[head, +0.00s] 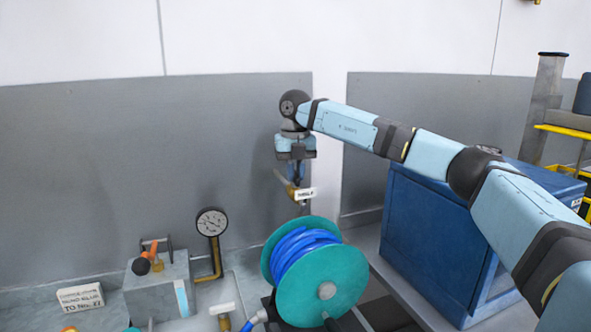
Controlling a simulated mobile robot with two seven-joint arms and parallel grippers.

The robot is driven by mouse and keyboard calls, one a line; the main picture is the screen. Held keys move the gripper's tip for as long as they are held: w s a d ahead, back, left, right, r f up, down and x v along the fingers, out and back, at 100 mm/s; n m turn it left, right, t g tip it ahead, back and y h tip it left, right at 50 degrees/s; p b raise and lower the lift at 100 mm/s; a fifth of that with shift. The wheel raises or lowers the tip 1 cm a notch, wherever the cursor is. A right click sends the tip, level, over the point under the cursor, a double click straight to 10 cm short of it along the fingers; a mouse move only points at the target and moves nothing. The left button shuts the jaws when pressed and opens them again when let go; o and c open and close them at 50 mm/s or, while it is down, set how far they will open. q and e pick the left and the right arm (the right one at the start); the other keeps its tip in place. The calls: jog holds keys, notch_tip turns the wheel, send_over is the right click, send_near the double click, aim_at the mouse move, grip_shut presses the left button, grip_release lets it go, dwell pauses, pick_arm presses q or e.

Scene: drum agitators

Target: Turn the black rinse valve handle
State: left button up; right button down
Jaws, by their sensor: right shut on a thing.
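My right arm reaches in from the right, and its gripper (297,174) points down at a small brass valve (291,190) in front of the grey wall panel. A white label plate (306,194) sits beside the valve; its lettering is too small to read surely. The gripper is shut on the valve's handle at the top of the brass fitting. The handle is mostly hidden between the fingers, so its colour and angle are hard to tell. My left gripper is not in view.
A teal reel with blue hose (314,272) stands just below the valve. A pressure gauge (211,222) on a brass pipe and a grey block with an orange-handled fitting (158,285) are to the left. A big blue cabinet (437,240) stands under my right arm.

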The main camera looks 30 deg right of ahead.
aim_at(296, 174)
jog(key=m+p, duration=0.1)
jog(key=m, duration=0.2)
jog(key=shift+r+m+p, duration=0.15)
jog(key=shift+m+p, duration=0.15)
jog(key=shift+p, duration=0.05)
jog(key=m+p, duration=0.2)
jog(key=m, duration=0.2)
jog(key=shift+m, duration=0.3)
jog(key=m+p, duration=0.1)
jog(key=m, duration=0.3)
jog(key=shift+m+p, duration=0.75)
jog(key=shift+m, duration=0.95)
jog(key=shift+d+m, duration=0.1)
jog(key=shift+m, duration=0.2)
jog(key=c, duration=1.1)
grip_release()
jog(key=shift+c, duration=0.2)
notch_tip(296, 174, up, 14)
jog(key=shift+f+b, duration=0.2)
jog(key=shift+b, duration=0.25)
